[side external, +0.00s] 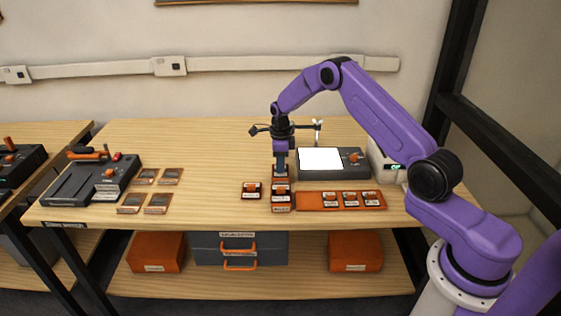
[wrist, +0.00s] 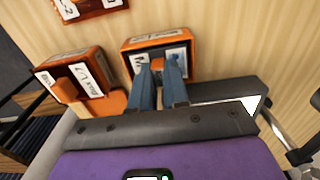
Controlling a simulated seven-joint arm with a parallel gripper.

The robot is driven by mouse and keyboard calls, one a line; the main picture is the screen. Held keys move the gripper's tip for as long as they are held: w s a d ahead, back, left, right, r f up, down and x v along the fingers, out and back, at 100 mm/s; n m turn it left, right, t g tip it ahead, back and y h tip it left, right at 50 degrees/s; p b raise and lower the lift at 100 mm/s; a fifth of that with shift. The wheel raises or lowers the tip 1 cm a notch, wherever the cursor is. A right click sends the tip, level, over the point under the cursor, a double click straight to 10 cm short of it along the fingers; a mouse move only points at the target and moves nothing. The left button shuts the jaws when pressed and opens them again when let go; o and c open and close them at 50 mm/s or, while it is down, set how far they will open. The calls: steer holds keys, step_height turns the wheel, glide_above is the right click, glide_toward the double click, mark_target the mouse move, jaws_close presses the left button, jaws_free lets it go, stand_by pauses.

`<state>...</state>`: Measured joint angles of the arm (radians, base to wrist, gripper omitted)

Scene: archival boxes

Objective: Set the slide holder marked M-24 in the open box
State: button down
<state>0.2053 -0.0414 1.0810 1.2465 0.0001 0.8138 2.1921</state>
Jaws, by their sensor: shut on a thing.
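My gripper (side external: 281,176) points down at the middle of the table. Its fingers, also in the wrist view (wrist: 158,88), are shut on the orange tab of an orange holder (wrist: 128,45) with white labels. The fingers cover part of its lettering, so I cannot confirm M-24. In the side view this orange holder (side external: 281,187) is under the fingers; I cannot tell whether it touches the table. A second orange box (side external: 282,207) with a white label stands just in front, also left in the wrist view (wrist: 68,68). I cannot tell which box is open.
Another labelled orange piece (side external: 251,190) is to the left. An orange tray (side external: 317,206) with several labelled pieces lies to the right. A dark unit with a lit white panel (side external: 320,159) stands behind it. Several flat pieces (side external: 145,176) and a dark case (side external: 95,180) are at left.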

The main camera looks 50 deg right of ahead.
steer(key=shift+f, duration=0.2)
stand_by(0.4)
steer(key=shift+f, duration=0.65)
steer(key=shift+f, duration=0.1)
steer(key=shift+f, duration=0.25)
stand_by(0.6)
steer(key=c, duration=1)
jaws_free()
steer(key=shift+c, duration=0.2)
steer(key=shift+r, duration=0.15)
